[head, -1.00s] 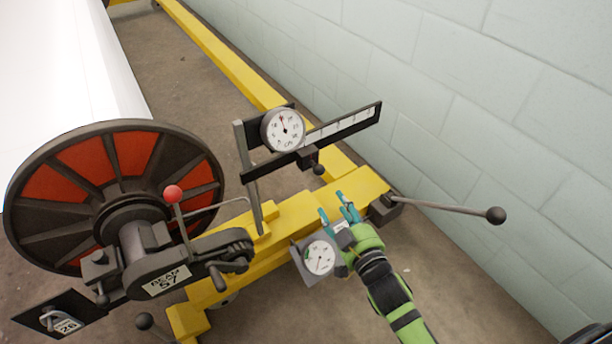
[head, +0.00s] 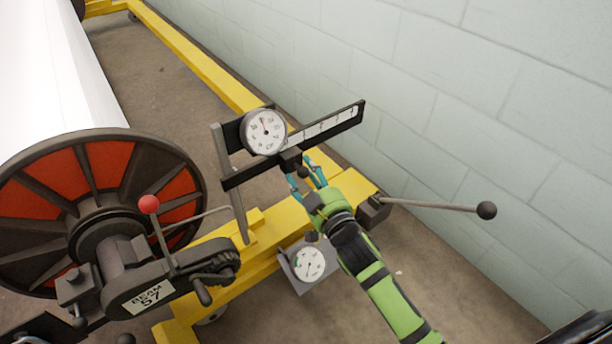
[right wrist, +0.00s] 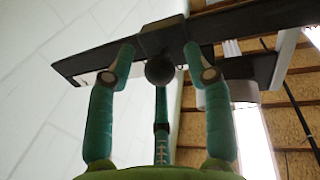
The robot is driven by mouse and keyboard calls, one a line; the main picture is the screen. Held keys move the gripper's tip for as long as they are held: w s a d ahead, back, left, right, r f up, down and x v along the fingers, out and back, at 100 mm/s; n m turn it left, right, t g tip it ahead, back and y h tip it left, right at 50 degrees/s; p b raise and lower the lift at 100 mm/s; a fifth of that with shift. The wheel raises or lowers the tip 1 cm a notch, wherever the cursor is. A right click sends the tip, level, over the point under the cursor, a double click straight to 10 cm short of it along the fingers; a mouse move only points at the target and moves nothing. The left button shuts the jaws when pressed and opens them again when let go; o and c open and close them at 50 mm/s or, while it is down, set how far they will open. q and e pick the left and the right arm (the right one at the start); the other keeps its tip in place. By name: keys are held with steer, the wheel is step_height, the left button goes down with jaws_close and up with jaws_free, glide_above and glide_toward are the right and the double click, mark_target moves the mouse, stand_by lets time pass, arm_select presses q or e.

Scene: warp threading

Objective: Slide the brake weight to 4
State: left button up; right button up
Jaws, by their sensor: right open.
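The brake weight (head: 291,159) is a dark block with a round black knob (head: 303,172), set on the dark brake bar (head: 247,176) near the left end of its white numbered scale (head: 325,126). The numerals are too small to read. My right gripper (head: 305,174) is open at the knob, with its teal fingers on either side. In the right wrist view the knob (right wrist: 160,70) shows between the two spread fingertips, with a gap on each side. The weight's block (right wrist: 163,38) is above it. My left gripper is not in view.
A round dial (head: 265,132) stands behind the bar's left part. A long lever with a black ball (head: 486,210) sticks out at right. The block wall (head: 480,100) is behind.

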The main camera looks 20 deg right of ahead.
jaws_close()
steer(key=shift+d, duration=0.3)
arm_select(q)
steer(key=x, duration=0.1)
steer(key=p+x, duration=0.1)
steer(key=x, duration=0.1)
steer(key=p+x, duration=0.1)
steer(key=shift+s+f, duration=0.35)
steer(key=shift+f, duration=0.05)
arm_select(e)
steer(key=w+d, duration=0.3)
steer(key=d, duration=0.6)
steer(key=w+d, duration=0.4)
steer(key=d, duration=0.5)
steer(key=shift+d+r, duration=0.2)
steer(key=shift+d, duration=0.15)
jaws_free()
steer(key=shift+d, duration=0.1)
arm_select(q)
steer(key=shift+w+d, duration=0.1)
arm_select(e)
steer(key=shift+f, duration=0.15)
steer(key=shift+s, duration=0.1)
